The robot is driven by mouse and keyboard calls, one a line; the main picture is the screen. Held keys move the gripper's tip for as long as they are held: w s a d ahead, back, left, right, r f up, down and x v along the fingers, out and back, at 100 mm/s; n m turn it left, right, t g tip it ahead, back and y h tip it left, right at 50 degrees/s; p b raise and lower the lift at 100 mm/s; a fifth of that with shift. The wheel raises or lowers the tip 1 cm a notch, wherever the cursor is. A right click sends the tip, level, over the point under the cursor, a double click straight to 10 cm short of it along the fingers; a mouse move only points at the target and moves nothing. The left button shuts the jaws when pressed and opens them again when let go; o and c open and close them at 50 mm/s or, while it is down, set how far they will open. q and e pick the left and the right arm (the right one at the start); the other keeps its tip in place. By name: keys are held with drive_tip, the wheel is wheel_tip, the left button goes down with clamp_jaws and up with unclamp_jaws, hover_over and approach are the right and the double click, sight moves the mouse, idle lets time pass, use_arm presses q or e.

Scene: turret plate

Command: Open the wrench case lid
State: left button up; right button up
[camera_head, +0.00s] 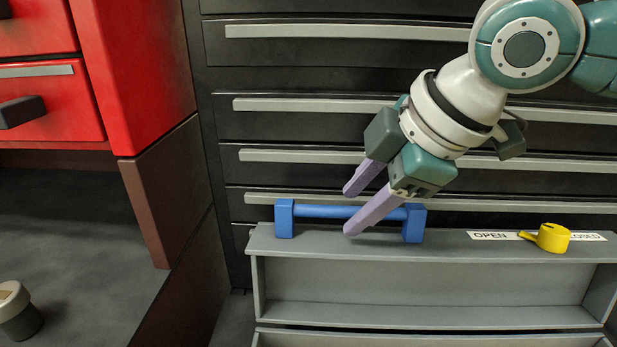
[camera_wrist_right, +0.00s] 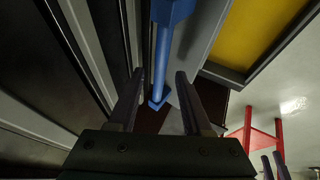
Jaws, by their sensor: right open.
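A long grey case (camera_head: 420,285) with an open, trough-like front stands before dark drawers. A blue bar handle (camera_head: 325,211) with two square end posts sits along its top edge, at the left; it also shows in the right wrist view (camera_wrist_right: 162,55). My right gripper (camera_head: 355,210) is open, its two purple fingers pointing down-left at the handle. In the right wrist view the bar runs between the open fingers (camera_wrist_right: 158,100). I cannot tell whether they touch it. Two purple prongs (camera_wrist_right: 275,166) at the wrist view's lower right look like my left gripper, cut off by the edge.
A yellow knob (camera_head: 552,238) sits on a label reading OPEN and CLOSED, on the case top at the right. Dark drawers with grey pulls (camera_head: 310,105) rise close behind. A red cabinet (camera_head: 135,75) stands at the left, above dark open floor.

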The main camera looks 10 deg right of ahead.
clamp_jaws()
idle(0.4)
idle(1.0)
